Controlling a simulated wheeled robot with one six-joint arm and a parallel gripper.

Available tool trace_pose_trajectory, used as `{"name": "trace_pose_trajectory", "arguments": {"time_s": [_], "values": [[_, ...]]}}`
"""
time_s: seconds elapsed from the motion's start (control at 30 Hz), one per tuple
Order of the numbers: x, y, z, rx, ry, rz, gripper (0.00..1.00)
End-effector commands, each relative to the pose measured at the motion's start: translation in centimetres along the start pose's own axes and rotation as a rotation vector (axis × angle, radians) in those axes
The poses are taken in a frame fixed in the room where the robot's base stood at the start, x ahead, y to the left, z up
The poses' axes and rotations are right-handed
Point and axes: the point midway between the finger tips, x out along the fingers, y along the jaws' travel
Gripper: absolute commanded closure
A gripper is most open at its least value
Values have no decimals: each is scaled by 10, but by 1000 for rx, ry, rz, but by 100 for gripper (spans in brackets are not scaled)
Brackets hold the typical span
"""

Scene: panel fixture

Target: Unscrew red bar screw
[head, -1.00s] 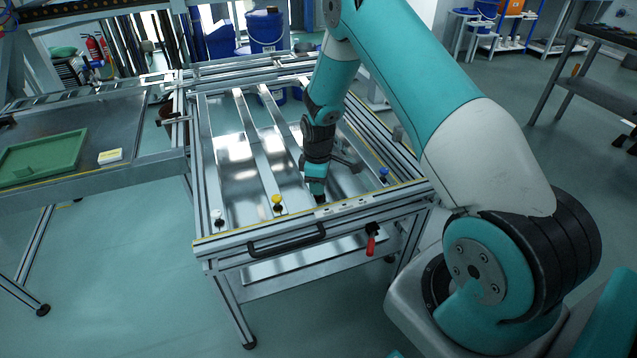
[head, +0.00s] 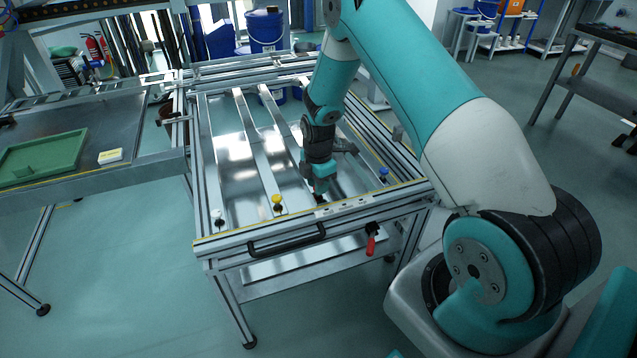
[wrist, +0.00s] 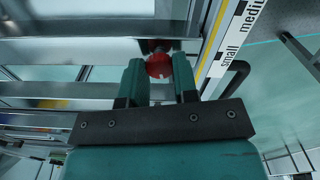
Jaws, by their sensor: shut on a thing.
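The red screw head (wrist: 159,66) shows in the wrist view between the two fingers of my gripper (wrist: 159,75), at the end of a metal bar (wrist: 95,50). My gripper is shut on it. In the head view my gripper (head: 320,198) points down at the front rail of the frame, and the red screw is hidden behind it. A yellow screw (head: 277,200) and a white screw (head: 218,215) stand at the front rail to the left. A blue screw (head: 384,173) stands to the right.
The front rail carries a black handle (head: 287,241) and a red-handled clamp (head: 371,243). Size labels (wrist: 232,45) run along the rail. A table with a green tray (head: 45,158) and a small yellow-white box (head: 110,156) stands to the left.

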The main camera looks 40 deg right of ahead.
Motion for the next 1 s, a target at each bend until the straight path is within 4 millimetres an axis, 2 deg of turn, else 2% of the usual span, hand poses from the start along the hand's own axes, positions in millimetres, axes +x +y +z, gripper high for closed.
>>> {"name": "trace_pose_trajectory", "arguments": {"time_s": [0.6,0.63,0.73,1.0], "values": [[0,0,0,-42,1,0,96],[0,0,0,-42,1,0,68],[0,0,0,-42,1,0,47],[-1,0,0,-41,0,0,47]]}}
